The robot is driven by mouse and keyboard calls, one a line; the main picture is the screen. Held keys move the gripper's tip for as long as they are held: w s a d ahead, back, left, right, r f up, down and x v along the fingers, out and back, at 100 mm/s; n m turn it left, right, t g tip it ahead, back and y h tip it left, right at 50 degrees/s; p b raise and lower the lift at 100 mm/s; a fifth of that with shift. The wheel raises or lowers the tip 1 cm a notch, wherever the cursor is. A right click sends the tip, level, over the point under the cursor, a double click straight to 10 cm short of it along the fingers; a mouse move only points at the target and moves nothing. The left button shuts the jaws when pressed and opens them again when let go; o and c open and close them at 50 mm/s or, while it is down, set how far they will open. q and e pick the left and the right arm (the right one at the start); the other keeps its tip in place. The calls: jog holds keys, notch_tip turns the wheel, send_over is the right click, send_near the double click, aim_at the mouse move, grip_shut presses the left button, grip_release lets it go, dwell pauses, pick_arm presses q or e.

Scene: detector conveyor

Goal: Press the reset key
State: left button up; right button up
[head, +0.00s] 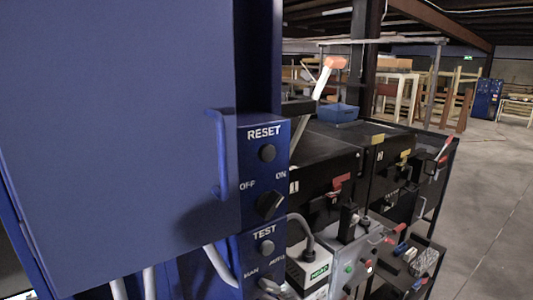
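I can make out neither of my grippers in the head view.
A large blue cabinet door (120,130) with a blue handle (220,152) fills the left, close beside the panel. Black machines (330,150) with red latches stand right of the panel. A blue bin (338,112) sits behind them. Open grey floor (490,200) lies far right.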

grip_shut()
dwell(1.5)
